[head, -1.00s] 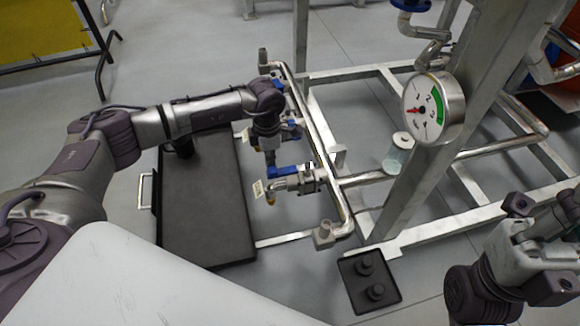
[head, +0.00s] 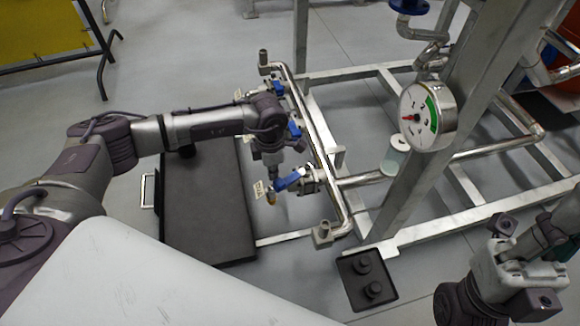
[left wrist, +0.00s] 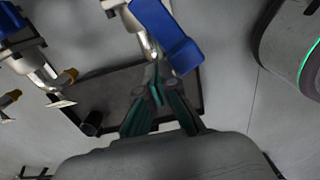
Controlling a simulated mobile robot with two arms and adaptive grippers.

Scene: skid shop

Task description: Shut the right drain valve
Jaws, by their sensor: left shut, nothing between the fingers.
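The nearest drain valve (head: 308,181) sits on the manifold pipe, with a blue lever (head: 289,180) standing at a slant to the valve body. My left gripper (head: 277,176) points down right beside this lever, shut and empty. In the left wrist view the blue lever (left wrist: 172,38) is large, and the closed teal fingertips (left wrist: 156,72) are at its lower left edge; I cannot tell whether they touch. The outlet end hangs below the lever. My right gripper (head: 548,238) is at the lower right, away from the valves; its finger opening is unclear.
Two further valves with blue levers (head: 294,129) (head: 278,87) stand farther along the pipe. A black tray (head: 205,220) lies on the floor below. A pressure gauge (head: 427,117) and metal frame posts (head: 440,150) stand to the right. Open floor lies left.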

